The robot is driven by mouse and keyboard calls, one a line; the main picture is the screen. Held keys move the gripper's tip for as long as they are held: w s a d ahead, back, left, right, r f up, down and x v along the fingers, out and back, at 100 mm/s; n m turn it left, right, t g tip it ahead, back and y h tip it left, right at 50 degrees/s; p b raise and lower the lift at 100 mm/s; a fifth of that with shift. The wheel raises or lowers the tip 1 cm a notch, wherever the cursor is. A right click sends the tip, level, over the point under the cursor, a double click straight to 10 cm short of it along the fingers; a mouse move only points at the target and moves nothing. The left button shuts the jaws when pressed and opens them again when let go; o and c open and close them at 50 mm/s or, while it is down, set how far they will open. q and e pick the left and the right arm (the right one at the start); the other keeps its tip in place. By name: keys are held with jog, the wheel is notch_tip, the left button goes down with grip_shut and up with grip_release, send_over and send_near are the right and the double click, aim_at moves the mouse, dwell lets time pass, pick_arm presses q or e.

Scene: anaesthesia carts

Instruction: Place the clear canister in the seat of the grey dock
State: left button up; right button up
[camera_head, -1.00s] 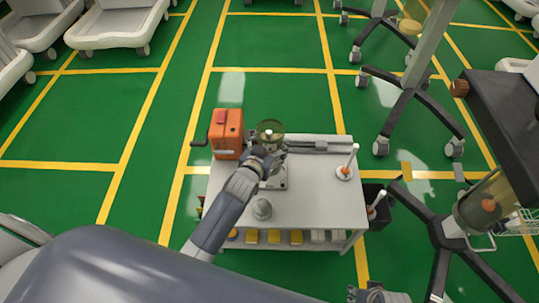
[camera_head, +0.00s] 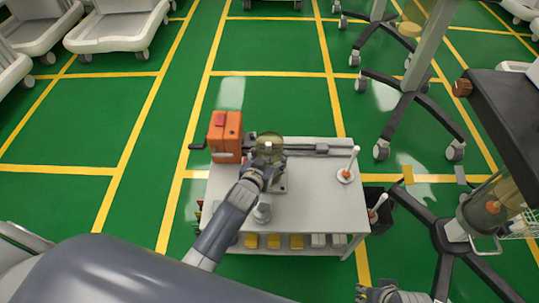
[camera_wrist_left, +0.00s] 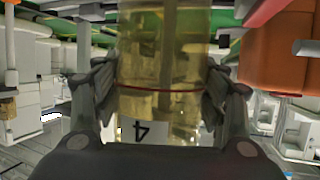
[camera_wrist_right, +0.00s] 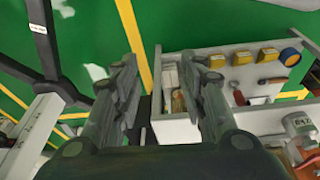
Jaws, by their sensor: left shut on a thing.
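The clear canister (camera_head: 270,142), yellowish and see-through, is upright over the top of the white cart. My left gripper (camera_head: 264,165) is shut around it. In the left wrist view the canister (camera_wrist_left: 163,75) stands between both fingers, with a red line around it and a label marked 4. The grey dock (camera_head: 280,186) is on the cart top just below and beside the gripper, mostly hidden by the hand. I cannot tell whether the canister touches its seat. My right gripper (camera_wrist_right: 165,85) is open and empty, away from the dock, low in the head view.
An orange box (camera_head: 224,136) with a crank stands left of the canister. A grey rail (camera_head: 318,149) runs along the cart's back edge. A small grey jar (camera_head: 262,213) is near my left forearm, and a white stick in a holder (camera_head: 346,175) stands right. The cart's right middle is clear.

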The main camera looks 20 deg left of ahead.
pick_arm(q)
jog(key=o, duration=1.3)
jog(key=shift+c, duration=0.2)
pick_arm(e)
jog(key=shift+r, duration=0.2)
